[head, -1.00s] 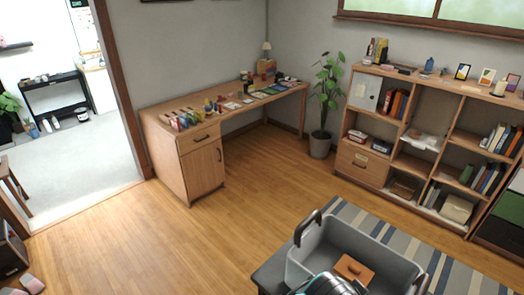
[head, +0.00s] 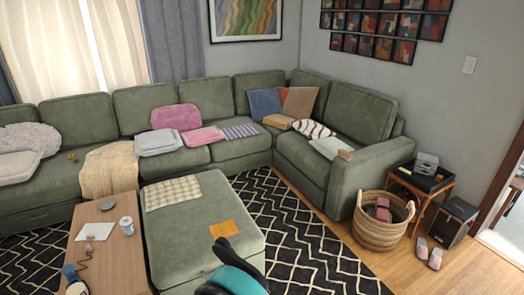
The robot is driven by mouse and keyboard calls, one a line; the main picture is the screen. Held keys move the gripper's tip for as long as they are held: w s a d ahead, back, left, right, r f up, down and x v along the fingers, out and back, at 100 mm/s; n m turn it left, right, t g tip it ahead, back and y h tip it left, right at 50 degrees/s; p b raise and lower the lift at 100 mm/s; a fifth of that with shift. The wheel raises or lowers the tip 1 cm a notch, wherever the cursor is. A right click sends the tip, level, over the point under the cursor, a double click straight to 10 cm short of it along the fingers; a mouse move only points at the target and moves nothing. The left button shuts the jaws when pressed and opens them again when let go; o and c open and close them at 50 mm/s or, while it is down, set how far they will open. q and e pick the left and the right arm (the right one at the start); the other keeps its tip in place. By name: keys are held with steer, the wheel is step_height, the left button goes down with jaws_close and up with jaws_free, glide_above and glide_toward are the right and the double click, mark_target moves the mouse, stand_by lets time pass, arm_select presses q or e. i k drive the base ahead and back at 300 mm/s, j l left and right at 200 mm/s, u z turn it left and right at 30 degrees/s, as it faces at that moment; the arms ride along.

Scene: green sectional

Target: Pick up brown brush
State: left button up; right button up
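A small brown block-like thing (head: 345,155) lies by the light green folded cloth (head: 328,148), near the right armrest of the green sectional. It is too small to tell whether it is the brown brush. No other thing in view is clearly a brush.
A green ottoman (head: 190,245) with an orange sheet (head: 222,229) stands before the sectional (head: 262,115). A wooden coffee table (head: 115,262) is at left. A wicker basket (head: 375,236) and a small side table (head: 420,182) are at right. Patterned rug (head: 310,245) lies between.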

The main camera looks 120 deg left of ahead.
mark_target(346, 155)
steer(key=u, duration=3.5)
steer(key=i+z, duration=0.2)
steer(key=i, duration=4)
